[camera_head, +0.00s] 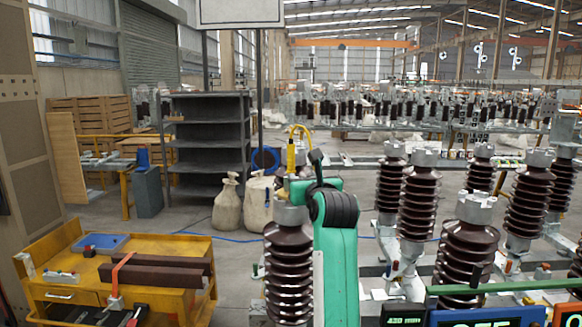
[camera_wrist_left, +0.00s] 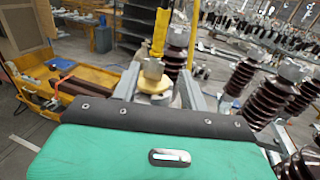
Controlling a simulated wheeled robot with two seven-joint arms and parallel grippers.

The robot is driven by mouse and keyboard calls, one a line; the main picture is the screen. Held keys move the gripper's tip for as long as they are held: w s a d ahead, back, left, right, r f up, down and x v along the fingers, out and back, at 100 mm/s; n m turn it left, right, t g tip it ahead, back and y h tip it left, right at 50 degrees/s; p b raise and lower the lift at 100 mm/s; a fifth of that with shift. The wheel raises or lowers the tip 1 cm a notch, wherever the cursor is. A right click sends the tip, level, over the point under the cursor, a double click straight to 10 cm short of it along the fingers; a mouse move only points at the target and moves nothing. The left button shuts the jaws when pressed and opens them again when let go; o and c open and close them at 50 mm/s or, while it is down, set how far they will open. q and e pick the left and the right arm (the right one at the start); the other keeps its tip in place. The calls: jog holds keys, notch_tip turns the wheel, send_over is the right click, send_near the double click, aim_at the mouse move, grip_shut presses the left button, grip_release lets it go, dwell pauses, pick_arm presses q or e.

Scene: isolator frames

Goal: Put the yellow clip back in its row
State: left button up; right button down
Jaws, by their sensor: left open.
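The yellow clip (camera_head: 291,155) shows in the head view as an upright yellow piece with a curved yellow loop at its top. It shows in the left wrist view (camera_wrist_left: 160,30) at top centre, above a grey metal cap (camera_wrist_left: 152,69). I cannot tell whether it touches the cap. My left gripper (camera_head: 300,188), on a green arm with a black cuff, is beside the top of a brown ribbed insulator (camera_head: 289,265). In the left wrist view its grey fingers (camera_wrist_left: 158,82) are apart on either side of the cap, below the clip. My right gripper is out of view.
Several brown ribbed insulators (camera_head: 418,200) with grey caps stand close on the right. A yellow cart (camera_head: 60,290) with brown bars is at lower left. A grey shelf (camera_head: 210,135) and pale sacks (camera_head: 227,207) stand behind. The floor between cart and shelf is mostly clear.

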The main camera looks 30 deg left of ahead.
aim_at(292, 162)
pick_arm(q)
jog(key=p+x, duration=0.3)
jog(key=x, duration=0.5)
jog(key=shift+a+p, duration=0.15)
jog(key=shift+p, duration=0.15)
jog(key=shift+w+a+r+p, duration=0.15)
jog(key=shift+w+a+p, duration=0.05)
jog(key=shift+p, duration=0.15)
jog(key=p+x, duration=0.3)
jog(key=shift+w+a+r, duration=0.15)
jog(key=shift+a+r, duration=0.15)
jog(key=shift+a, duration=0.1)
jog(key=shift+w+a+f+p, duration=0.15)
jog(key=shift+w+a+p, duration=0.15)
jog(key=shift+c, duration=0.4)
jog(key=c, duration=0.7)
grip_shut()
